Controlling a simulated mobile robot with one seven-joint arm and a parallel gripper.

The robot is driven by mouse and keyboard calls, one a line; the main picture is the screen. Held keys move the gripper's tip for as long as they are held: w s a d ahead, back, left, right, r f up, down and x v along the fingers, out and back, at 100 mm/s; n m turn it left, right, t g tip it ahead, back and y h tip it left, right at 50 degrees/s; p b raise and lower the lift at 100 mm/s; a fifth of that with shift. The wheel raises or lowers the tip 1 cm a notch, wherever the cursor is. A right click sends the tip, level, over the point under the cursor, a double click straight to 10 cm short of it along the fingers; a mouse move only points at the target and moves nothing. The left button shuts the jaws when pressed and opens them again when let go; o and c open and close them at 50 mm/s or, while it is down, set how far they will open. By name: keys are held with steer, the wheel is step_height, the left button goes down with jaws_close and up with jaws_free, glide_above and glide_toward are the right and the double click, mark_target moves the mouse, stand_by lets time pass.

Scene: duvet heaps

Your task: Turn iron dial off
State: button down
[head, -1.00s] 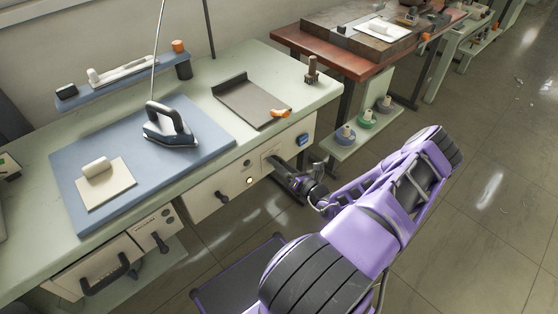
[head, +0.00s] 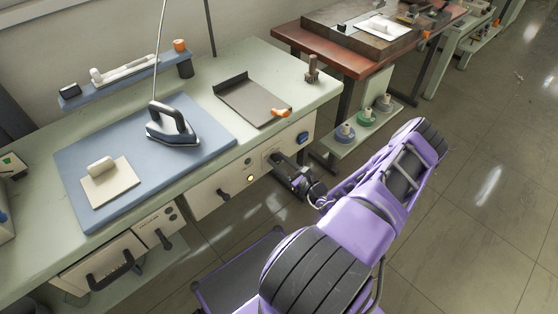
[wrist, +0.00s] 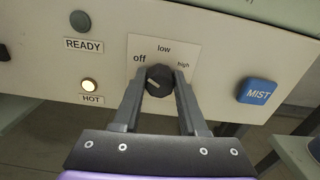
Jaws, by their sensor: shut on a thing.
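The iron dial (wrist: 159,76) is a round black knob on the cream panel, with off, low and high printed around it. My gripper (wrist: 159,88) has one finger on each side of the dial and is shut on it. A pale mark shows on the knob's left side, but I cannot tell exactly which setting it points to. In the head view my gripper (head: 276,160) is at the front panel of the bench, and its fingers hide most of the dial. The iron (head: 172,125) stands on the blue mat (head: 214,139).
A lit HOT lamp (wrist: 89,86) and an unlit READY lamp (wrist: 79,20) are left of the dial. A blue MIST button (wrist: 257,92) is to its right. Drawers with black handles (head: 111,270) are at the bench's lower left. Open floor lies to the right.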

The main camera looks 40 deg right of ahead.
stand_by(0.4)
steer(key=shift+c, duration=2.2)
jaws_free()
steer(key=s+d, duration=0.1)
steer(key=s, duration=1.6)
steer(key=shift+s+d, duration=0.2)
steer(key=shift+s, duration=0.05)
